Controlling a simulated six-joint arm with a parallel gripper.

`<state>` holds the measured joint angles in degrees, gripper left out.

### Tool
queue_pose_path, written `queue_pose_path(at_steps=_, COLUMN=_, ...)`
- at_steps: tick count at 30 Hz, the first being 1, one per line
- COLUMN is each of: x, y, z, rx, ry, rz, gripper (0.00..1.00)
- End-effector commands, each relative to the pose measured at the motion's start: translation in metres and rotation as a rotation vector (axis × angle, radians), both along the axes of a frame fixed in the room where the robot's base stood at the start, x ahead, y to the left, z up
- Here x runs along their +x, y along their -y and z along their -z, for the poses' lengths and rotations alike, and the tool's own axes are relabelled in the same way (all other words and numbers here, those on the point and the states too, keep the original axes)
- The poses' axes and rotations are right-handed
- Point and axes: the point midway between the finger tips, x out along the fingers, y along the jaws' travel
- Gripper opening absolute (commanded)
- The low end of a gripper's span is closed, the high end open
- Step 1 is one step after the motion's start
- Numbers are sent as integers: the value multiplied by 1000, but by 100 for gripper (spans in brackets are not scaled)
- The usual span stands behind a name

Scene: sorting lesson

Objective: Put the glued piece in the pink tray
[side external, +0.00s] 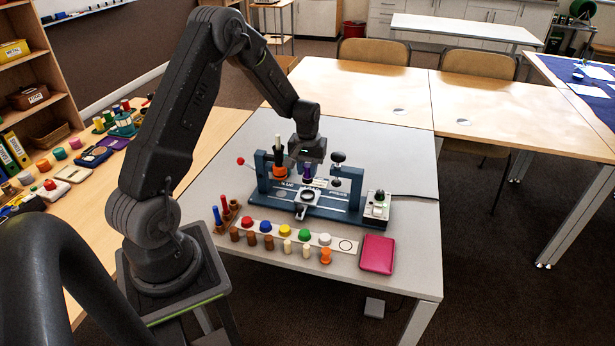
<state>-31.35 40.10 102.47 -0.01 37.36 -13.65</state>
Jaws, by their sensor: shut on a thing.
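My gripper (308,164) is over the middle of a blue bench fixture (345,213), shut on a small purple piece (308,173). The piece is mostly hidden by the gripper and is small in this view; I cannot tell whether it touches the fixture below or whether a second part is joined to it. The pink tray (377,254) lies flat on the grey table at the front right, apart from the fixture. It looks empty.
A glue-bottle-like orange and black holder (279,163) stands at the fixture's left post. A switch box (376,207) is at its right end. In front, a white strip (345,245) carries coloured caps, with brown and cream pegs alongside. The grey table (408,279) is clear right of the tray.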

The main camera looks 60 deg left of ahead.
Motion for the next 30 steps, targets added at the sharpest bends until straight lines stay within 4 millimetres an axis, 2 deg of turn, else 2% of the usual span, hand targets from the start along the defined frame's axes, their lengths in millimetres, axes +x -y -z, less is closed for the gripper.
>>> queue_pose_path(at_steps=5, x=-21, y=28, z=0, rx=-1, ry=-1, rz=3, gripper=14)
queue_pose_path(at_steps=12, x=-75, y=83, z=0, rx=-1, ry=-1, rz=3, gripper=14)
queue_pose_path(at_steps=18, x=-112, y=113, z=0, rx=0, ry=1, rz=1, gripper=14)
queue_pose_path(at_steps=23, x=-122, y=122, z=0, rx=0, ry=3, rz=1, gripper=14)
queue_pose_path(at_steps=30, x=-113, y=133, z=0, rx=1, ry=2, rz=3, gripper=14)
